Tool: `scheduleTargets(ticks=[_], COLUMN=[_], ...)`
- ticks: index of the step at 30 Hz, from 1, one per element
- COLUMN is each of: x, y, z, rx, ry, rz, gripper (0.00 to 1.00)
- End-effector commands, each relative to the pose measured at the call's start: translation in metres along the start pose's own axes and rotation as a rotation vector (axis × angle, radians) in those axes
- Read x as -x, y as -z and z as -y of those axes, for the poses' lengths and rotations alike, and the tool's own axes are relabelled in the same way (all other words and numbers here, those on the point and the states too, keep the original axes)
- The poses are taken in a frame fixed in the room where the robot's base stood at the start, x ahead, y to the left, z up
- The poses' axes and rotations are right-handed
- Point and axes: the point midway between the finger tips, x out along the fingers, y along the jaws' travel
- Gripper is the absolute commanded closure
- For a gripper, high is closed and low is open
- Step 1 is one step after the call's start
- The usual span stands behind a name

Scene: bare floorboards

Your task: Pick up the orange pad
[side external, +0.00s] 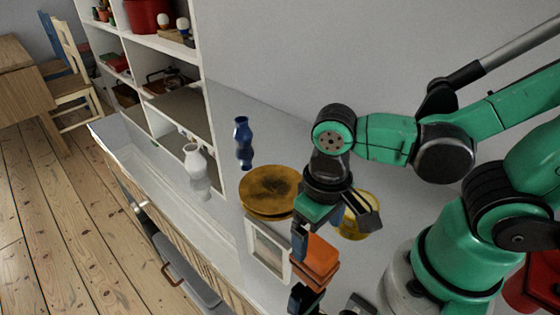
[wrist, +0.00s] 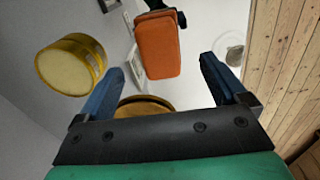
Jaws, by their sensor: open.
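The orange pad (side external: 317,262) is a small block with rounded edges on the white surface, right of the white picture frame. It also shows in the wrist view (wrist: 157,50) at the upper middle, between the finger lines and beyond the tips. My gripper (side external: 335,232) is above the pad, pointing down, with its blue fingers apart. In the wrist view my gripper (wrist: 161,66) has nothing between its fingers. A dark object (side external: 304,298) lies right by the pad's near end; I cannot tell whether they touch.
A yellow tin (side external: 364,222) stands behind my gripper. A golden-brown round dish (side external: 268,190) is to the left, with the white picture frame (side external: 252,238) near it. A blue vase (side external: 242,140) and a white vase (side external: 194,163) stand farther left. Shelves (side external: 160,45) rise behind.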

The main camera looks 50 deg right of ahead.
Motion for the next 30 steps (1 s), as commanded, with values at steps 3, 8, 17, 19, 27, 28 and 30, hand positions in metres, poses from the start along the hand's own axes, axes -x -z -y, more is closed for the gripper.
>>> scheduleTargets(ticks=[3,8,17,19,27,28,30], x=[-0.011,-0.023,-0.033,-0.034,-0.034,-0.034,-0.034], y=[0.0,0.001,0.0,0.0,0.0,0.0,0.0], z=[0.0,0.0,0.0,-0.001,-0.001,-0.001,-0.001], rx=[0.0,0.0,0.0,0.0,0.0,0.0,0.0], ry=[0.0,0.001,0.001,0.001,0.001,0.001,0.001], rz=[-0.001,-0.001,-0.002,-0.002,-0.002,-0.002,-0.002], gripper=[0.08,0.08,0.08,0.08,0.19,0.28,0.48])
